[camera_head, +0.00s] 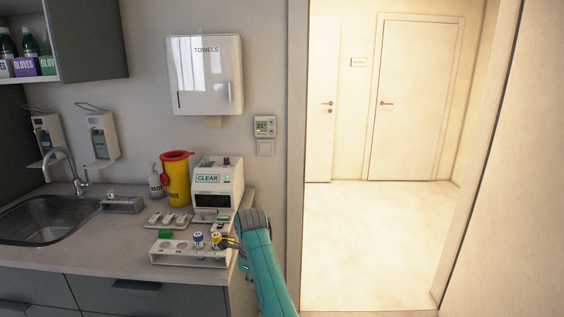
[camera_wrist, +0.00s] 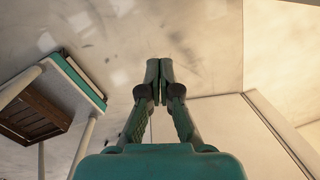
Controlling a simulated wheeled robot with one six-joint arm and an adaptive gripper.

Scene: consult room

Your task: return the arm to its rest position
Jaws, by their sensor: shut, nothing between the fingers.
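My teal arm (camera_head: 262,265) reaches up from the bottom of the head view. My gripper (camera_head: 230,242) is at its end, near the counter's right end and beside the white tube rack (camera_head: 180,257) in the picture. I cannot tell whether it touches the rack. In the wrist view my gripper (camera_wrist: 160,66) is shut, with its fingertips together and nothing between them. The rack holds a blue-capped tube (camera_head: 198,240) and a yellow-capped tube (camera_head: 215,238), partly overlapped by the gripper.
A white CLEAR device (camera_head: 217,180), a yellow bin (camera_head: 176,182) and a small tray (camera_head: 168,221) stand on the counter (camera_head: 95,245). A sink (camera_head: 40,222) is at left. The open doorway (camera_head: 375,245) at right shows clear floor. Something with pale legs (camera_wrist: 60,90) shows in the wrist view.

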